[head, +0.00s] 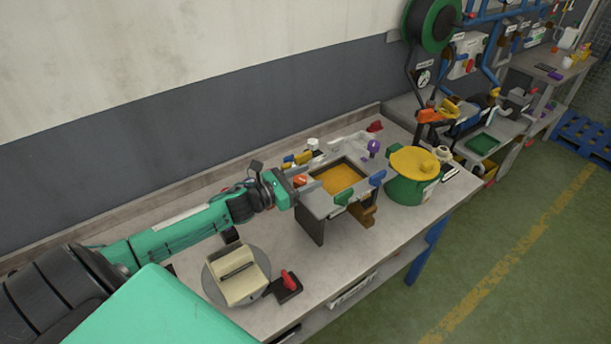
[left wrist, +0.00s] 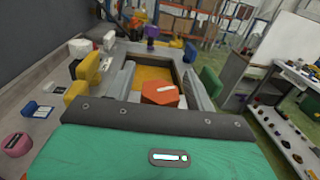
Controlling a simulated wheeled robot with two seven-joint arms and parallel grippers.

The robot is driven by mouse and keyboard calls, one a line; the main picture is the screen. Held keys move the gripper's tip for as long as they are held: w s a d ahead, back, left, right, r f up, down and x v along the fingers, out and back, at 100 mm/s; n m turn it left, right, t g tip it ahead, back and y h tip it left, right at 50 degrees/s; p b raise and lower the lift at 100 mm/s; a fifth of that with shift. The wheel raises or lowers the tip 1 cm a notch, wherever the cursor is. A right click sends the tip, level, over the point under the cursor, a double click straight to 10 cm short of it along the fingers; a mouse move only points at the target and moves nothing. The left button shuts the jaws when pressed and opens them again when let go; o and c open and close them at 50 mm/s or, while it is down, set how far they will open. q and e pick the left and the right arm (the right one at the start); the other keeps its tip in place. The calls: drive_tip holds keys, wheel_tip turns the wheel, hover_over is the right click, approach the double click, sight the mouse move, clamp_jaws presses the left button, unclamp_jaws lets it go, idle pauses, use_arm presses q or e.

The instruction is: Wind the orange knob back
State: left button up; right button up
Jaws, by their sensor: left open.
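The orange knob (head: 300,181) sits on the near left side of a grey box-like fixture (head: 318,203) with an orange-yellow inside. In the left wrist view the knob (left wrist: 160,93) is six-sided and shows just beyond the dark edge of my gripper, which hides its lower part. My left gripper (head: 292,187) is open and close beside the knob, at its left. I cannot tell whether the fingers touch it. My right gripper is not in view.
A purple knob (head: 374,147) and yellow blocks (head: 298,158) stand around the fixture. A green pot with a yellow lid (head: 414,160) is to its right. A round grey turntable (head: 212,284) with a cream block and a red-handled part (head: 289,282) lie nearer.

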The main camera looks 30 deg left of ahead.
use_arm(q)
drive_tip(key=shift+c, duration=0.4)
drive_tip(key=c, duration=0.7)
drive_tip(key=shift+c, duration=1)
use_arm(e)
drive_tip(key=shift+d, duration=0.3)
